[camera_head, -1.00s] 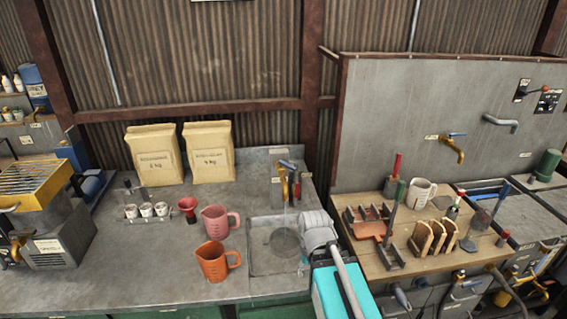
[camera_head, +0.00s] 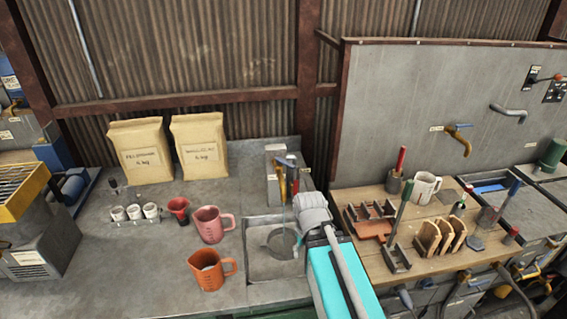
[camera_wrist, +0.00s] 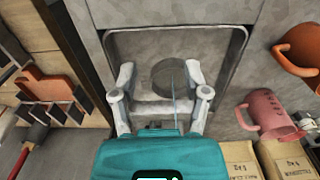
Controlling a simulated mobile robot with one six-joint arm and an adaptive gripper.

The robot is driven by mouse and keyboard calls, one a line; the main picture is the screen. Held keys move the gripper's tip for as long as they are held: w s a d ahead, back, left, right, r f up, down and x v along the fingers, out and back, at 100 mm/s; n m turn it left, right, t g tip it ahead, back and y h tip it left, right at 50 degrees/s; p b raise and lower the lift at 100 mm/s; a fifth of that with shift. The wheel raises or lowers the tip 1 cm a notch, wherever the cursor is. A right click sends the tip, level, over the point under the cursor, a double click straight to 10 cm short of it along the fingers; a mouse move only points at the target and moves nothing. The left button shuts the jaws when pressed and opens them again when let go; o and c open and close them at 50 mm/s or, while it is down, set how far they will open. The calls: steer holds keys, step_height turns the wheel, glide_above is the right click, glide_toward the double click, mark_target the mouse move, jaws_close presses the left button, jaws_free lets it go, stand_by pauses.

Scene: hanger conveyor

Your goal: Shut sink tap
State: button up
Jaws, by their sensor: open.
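The sink tap (camera_head: 283,182) stands at the back of the sink in the head view, a brass spout with a blue lever (camera_head: 290,160) on top. A thin stream of water (camera_head: 283,207) falls from it into the sink (camera_head: 257,264), and also shows in the wrist view (camera_wrist: 173,88). My gripper (camera_wrist: 160,74) is open and empty, its fingers spread over the sink in the wrist view. In the head view my grey wrist covers the sink's right side, near the tap, and hides most of the gripper. The wrist view does not clearly show the tap.
An orange jug (camera_head: 208,270) and a pink jug (camera_head: 211,225) stand left of the sink. Two paper bags (camera_head: 141,152) stand behind them. A wooden bench (camera_head: 372,262) with toast-like slabs, a mug and tools lies right. A second tap (camera_head: 459,138) is on the grey wall.

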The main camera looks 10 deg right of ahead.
mark_target(279, 159)
steer(key=w+a+r+m+t+y+b, duration=0.1)
steer(key=w+m+t+y+b, duration=0.25)
steer(key=w+m, duration=0.3)
steer(key=w+r+m+t+y+b, duration=0.2)
steer(key=w+m+t+y, duration=0.1)
steer(key=w+m+y, duration=0.4)
steer(key=w+d+r+m+t+b, duration=0.2)
steer(key=w+d+r+m+t, duration=0.3)
steer(key=m, duration=1)
steer(key=d+r+t, duration=0.2)
steer(key=d+t, duration=0.1)
steer(key=d, duration=0.1)
steer(key=shift+w+r, duration=0.3)
steer(key=shift+w, duration=0.05)
steer(key=x, duration=1.3)
steer(key=shift+w+a, duration=0.25)
steer(key=shift+w, duration=0.05)
